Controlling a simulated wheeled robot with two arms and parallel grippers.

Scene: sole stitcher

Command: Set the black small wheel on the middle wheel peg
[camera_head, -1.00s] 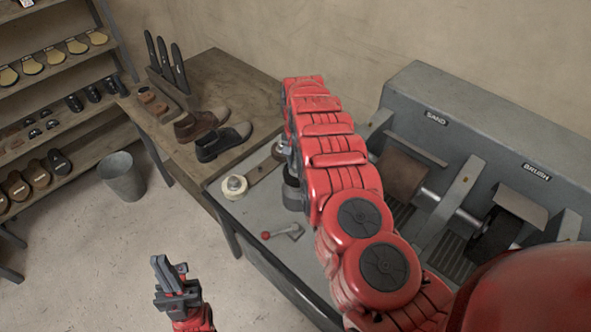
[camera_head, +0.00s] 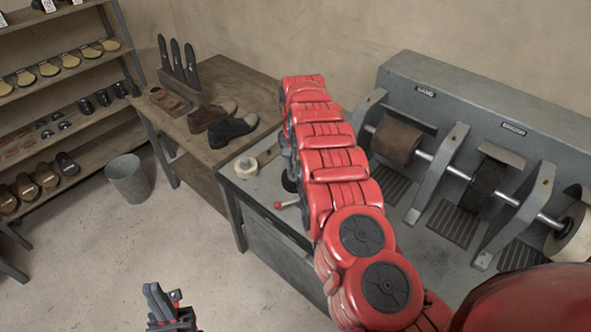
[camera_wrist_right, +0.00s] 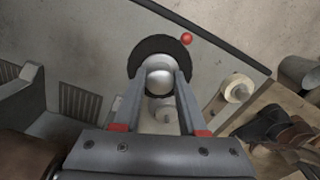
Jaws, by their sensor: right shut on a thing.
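My right gripper (camera_wrist_right: 160,78) has its fingertips on either side of a silver, rounded piece with a black rim, which I take as the black small wheel (camera_wrist_right: 160,94). A wider black disc (camera_wrist_right: 144,54) shows around and beyond it; I cannot tell whether they are one piece. In the head view my right arm hides the right gripper, and only a dark round edge (camera_head: 288,183) shows beside it. A cream wheel (camera_wrist_right: 238,88) sits at the end of a pale strip. I cannot make out the middle wheel peg. My left gripper (camera_head: 166,298) is empty, its fingers apart, low in the head view.
A lever with a red knob (camera_wrist_right: 187,38) stands close to the black disc; it also shows in the head view (camera_head: 278,205). The grey machine (camera_head: 470,110) carries rollers at right. A wooden bench (camera_head: 240,85) with shoes stands behind. A bin (camera_head: 128,178) stands on open floor.

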